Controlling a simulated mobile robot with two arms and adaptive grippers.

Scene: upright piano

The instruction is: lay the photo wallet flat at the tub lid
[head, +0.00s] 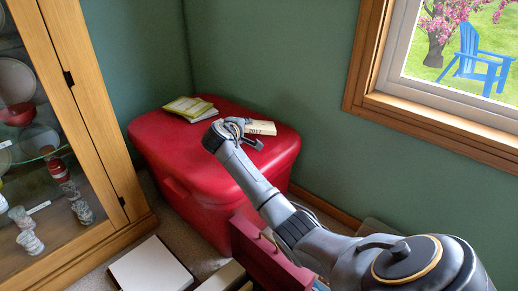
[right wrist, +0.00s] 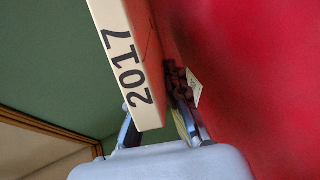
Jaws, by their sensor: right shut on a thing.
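The cream photo wallet (head: 262,127), marked 2017, is at my right gripper (head: 251,133), over the right part of the red tub lid (head: 225,165). In the right wrist view the wallet (right wrist: 122,65) sits between the two fingers of my right gripper (right wrist: 158,125), which is shut on it. The red lid (right wrist: 260,70) fills the right of that view, close beside the wallet. I cannot tell whether the wallet touches the lid. My left gripper is not in view.
A yellow-green booklet (head: 190,108) lies on the lid's back left. A glass-doored wooden cabinet (head: 75,130) stands at left. A window frame (head: 370,95) is at right. A white flat object (head: 150,268) is on the floor in front. The lid's middle front is clear.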

